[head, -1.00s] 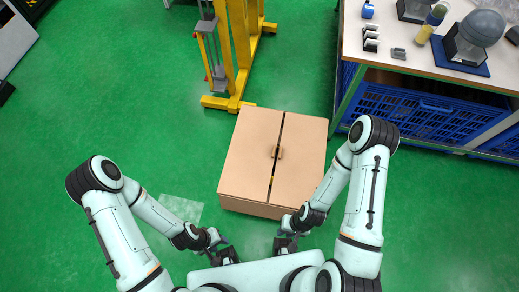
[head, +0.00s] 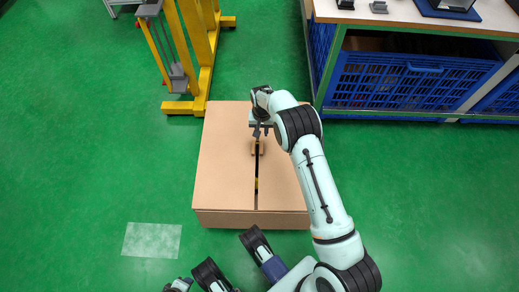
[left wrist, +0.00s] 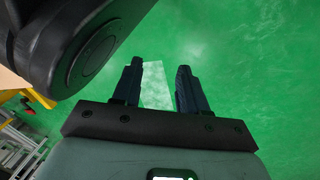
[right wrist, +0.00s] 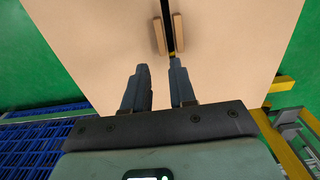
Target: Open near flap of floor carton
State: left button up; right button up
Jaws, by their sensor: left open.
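The closed floor carton (head: 224,165) is a tan box with two top flaps meeting at a dark slit that runs front to back in the head view. A small tan handle (head: 253,148) sits on each flap beside the slit; both handles show in the right wrist view (right wrist: 160,37). A bit of yellow shows in the slit. My right gripper (head: 261,131) is over the carton top by the handles. In the right wrist view (right wrist: 158,64) its fingers are apart and empty, with the handles just beyond the tips. My left gripper (left wrist: 160,66) is open and empty above the green floor.
A yellow lifting frame (head: 200,60) stands behind the carton to the left. A bench with blue crates (head: 390,82) is at the back right. A pale patch (head: 152,240) lies on the floor left of the carton.

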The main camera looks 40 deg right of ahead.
aim_at(261, 148)
notch_tip(261, 148, down, 12)
jog(key=b, duration=0.3)
pick_arm(q)
jog(key=s+f+g, duration=0.2)
jog(key=s+f, duration=0.2)
jog(key=s, duration=0.3)
jog(key=shift+a+f+g, duration=0.3)
jog(key=shift+a+f, duration=0.05)
jog(key=shift+a, duration=0.1)
pick_arm(e)
jog(key=shift+f, duration=0.5)
pick_arm(q)
jog(key=shift+s, duration=0.1)
pick_arm(e)
grip_shut()
